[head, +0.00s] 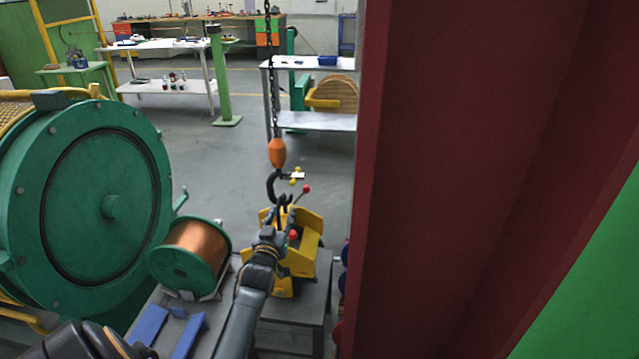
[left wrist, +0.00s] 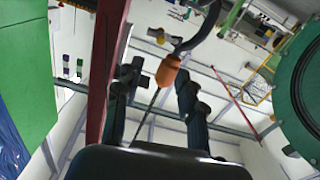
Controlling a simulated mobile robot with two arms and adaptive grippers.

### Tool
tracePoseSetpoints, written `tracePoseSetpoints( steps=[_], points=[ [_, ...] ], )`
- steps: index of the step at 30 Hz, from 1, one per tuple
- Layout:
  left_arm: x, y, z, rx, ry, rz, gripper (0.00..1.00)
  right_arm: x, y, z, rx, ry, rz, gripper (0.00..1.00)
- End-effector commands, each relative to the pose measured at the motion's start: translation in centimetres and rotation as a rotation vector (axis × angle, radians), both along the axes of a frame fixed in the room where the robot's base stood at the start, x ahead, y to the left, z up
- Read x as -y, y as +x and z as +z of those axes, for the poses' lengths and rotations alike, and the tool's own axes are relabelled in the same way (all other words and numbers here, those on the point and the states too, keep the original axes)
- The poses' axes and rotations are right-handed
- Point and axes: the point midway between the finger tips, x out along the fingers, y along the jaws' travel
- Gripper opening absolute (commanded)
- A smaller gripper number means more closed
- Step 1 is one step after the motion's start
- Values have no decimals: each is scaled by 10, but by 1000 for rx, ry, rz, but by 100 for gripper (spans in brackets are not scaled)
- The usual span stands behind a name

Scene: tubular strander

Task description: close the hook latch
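A dark hook (head: 272,187) hangs below an orange block (head: 277,153) on a chain. A small pale bar with yellow ends (head: 292,176) sticks out to the right of the hook; it looks like the latch, standing away from the hook's throat. My left gripper (head: 284,203) is just below and right of the hook, with no clear contact. The hook (left wrist: 205,28) and orange block (left wrist: 168,70) show beyond the fingertips. My right gripper is out of view.
A yellow fixture (head: 305,240) with red knobs stands on a grey stand under the hook. A copper spool (head: 197,244) and a large green drum (head: 95,205) are at left. A dark red column (head: 450,180) blocks the right side. Open floor lies behind.

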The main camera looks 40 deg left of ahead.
Motion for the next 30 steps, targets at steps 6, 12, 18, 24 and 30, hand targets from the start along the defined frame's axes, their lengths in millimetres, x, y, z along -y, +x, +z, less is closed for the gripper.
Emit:
tracePoseSetpoints(
  steps=[6, 12, 18, 24, 30],
  points=[
    [-14, 24, 2, 1, 0, 1, 39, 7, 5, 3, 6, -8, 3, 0],
    [-32, 56, 1, 0, 0, 1, 39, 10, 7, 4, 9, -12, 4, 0],
    [-48, 86, 0, 0, -1, 1, 39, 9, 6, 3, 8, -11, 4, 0],
    [-60, 107, -1, -1, -1, 1, 39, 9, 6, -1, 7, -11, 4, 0],
    [-65, 118, -1, -1, 0, 0, 39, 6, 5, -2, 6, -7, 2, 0]
  ],
)
